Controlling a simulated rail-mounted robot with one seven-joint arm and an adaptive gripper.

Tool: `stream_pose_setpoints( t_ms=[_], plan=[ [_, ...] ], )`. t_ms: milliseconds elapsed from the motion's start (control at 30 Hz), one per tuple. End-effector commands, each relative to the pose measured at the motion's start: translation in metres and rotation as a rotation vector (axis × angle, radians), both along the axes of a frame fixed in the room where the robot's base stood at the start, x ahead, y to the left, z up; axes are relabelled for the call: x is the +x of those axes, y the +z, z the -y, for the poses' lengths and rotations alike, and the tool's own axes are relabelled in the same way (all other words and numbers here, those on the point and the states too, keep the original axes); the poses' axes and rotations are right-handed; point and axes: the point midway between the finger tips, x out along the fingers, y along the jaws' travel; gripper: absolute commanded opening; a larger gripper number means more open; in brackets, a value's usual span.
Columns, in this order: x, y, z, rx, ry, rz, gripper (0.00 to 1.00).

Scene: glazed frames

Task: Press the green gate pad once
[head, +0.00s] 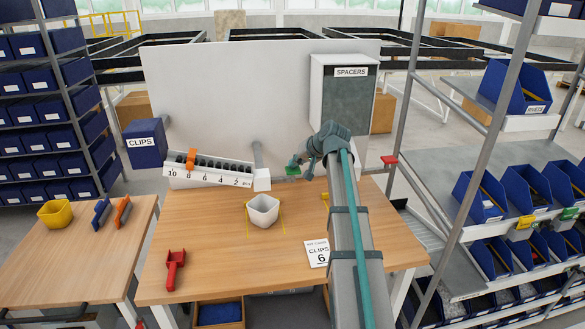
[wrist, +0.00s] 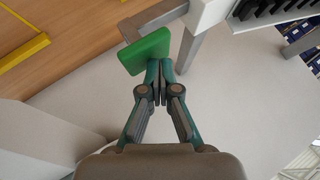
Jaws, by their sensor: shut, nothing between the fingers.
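The green gate pad (head: 292,170) is a small flat plate on a grey bar at the right end of the white numbered clips chute (head: 212,172). In the wrist view the pad (wrist: 145,50) shows large, just beyond my fingertips. My gripper (head: 303,165) is shut and empty, at the pad's right side in the head view. In the wrist view its closed fingertips (wrist: 160,68) overlap the pad's lower right edge; I cannot tell if they touch it. A white cup (head: 263,211) stands on a yellow-marked square below the chute's right end.
The blue CLIPS box (head: 145,143) is at the chute's left. A red pad (head: 389,160) lies right, near the SPACERS cabinet (head: 343,95). A red scoop (head: 175,268) and a kit card (head: 317,253) reading CLIPS 6 lie on the wooden table (head: 215,250). Its front middle is clear.

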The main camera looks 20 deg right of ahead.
Motion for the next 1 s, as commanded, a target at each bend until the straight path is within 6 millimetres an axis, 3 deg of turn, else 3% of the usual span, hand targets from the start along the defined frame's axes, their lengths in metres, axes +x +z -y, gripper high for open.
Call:
stream_pose_setpoints(
  t_ms=[633,1000],
  plan=[
    [-0.0004,-0.0083,-0.0003,0.0,0.001,-0.002,0.0],
    [0.0,0.0006,-0.0001,0.0,0.0,-0.001,0.0]
  ],
)
